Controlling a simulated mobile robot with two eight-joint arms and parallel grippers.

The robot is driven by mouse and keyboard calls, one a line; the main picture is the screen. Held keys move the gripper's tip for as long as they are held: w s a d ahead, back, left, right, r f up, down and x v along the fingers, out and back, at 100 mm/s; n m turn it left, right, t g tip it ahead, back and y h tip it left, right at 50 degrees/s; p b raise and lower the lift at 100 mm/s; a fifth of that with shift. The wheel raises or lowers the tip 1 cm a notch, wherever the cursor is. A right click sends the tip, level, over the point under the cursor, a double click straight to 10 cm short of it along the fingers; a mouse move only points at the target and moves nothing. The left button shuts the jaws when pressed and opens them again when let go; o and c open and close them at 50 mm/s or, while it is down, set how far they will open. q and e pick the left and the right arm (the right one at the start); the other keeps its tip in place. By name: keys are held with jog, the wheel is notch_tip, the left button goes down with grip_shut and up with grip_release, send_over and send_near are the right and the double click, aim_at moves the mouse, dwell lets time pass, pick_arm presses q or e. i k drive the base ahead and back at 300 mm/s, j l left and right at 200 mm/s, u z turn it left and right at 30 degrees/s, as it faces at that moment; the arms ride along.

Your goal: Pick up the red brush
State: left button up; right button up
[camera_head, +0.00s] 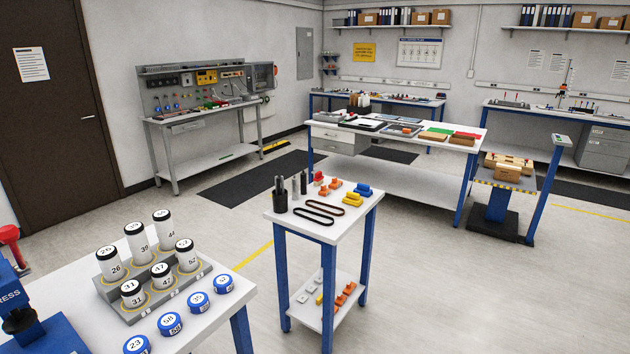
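I cannot make out a brush clearly. A small red item (318,178) sits on the top of the small white table with blue legs (290,222), at its back edge. It is too small to tell whether it is the red brush. Beside it are orange pieces (330,187), and blue (363,190) and yellow (352,200) pieces lie to the right. Neither of my grippers is in view.
Two black belts (314,220) and a dark cup of tools (280,200) share the small table. A nearer white table (205,318) holds numbered bottles (114,263) and blue-rimmed lids (170,323). A larger workbench (400,157) stands behind. Grey floor is clear between them.

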aim_at(318, 180)
jog(key=z, duration=2.35)
jog(key=u, duration=2.35)
jog(key=i+l+z, duration=0.1)
jog(key=z, duration=0.8)
jog(key=i, duration=1.65)
